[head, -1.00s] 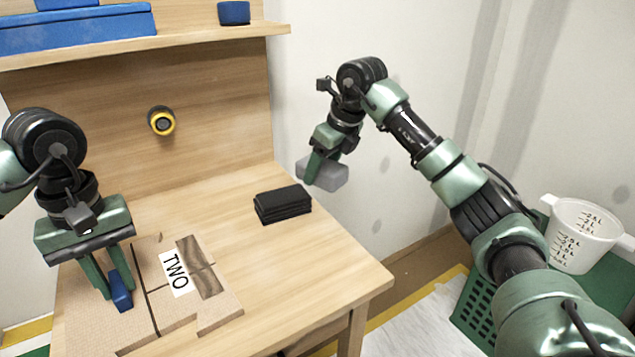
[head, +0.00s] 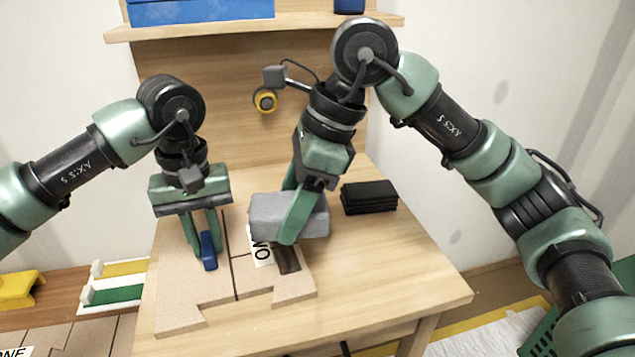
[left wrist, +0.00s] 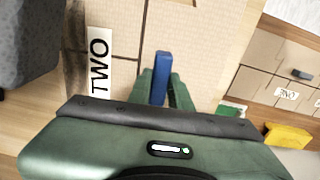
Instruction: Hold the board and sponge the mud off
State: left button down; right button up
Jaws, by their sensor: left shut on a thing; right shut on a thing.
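The tan board (head: 185,305) lies on the wooden table, with a white label reading TWO, partly covered in the head view. A dark brown mud patch (head: 288,261) shows beside the label, partly hidden by the sponge; it also shows in the left wrist view (left wrist: 75,62). My left gripper (head: 207,252) is shut on the board's blue handle (head: 208,246), which also shows in the left wrist view (left wrist: 161,78). My right gripper (head: 286,225) is shut on a grey sponge (head: 264,211), above the board near the mud. I cannot tell whether the sponge touches the board.
A stack of black pads (head: 369,197) lies on the table right of the board. A yellow-and-black round item (head: 265,100) is on the wooden back panel. A shelf (head: 240,30) with blue boxes runs above. The table's front right is clear.

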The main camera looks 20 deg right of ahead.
pick_arm(q)
jog(key=shift+s+f, duration=0.1)
jog(key=shift+f, duration=0.1)
pick_arm(e)
jog(key=shift+s+a, duration=0.3)
jog(key=shift+s, duration=0.2)
jog(key=shift+d+f, duration=0.1)
jog(key=shift+f, duration=3.15)
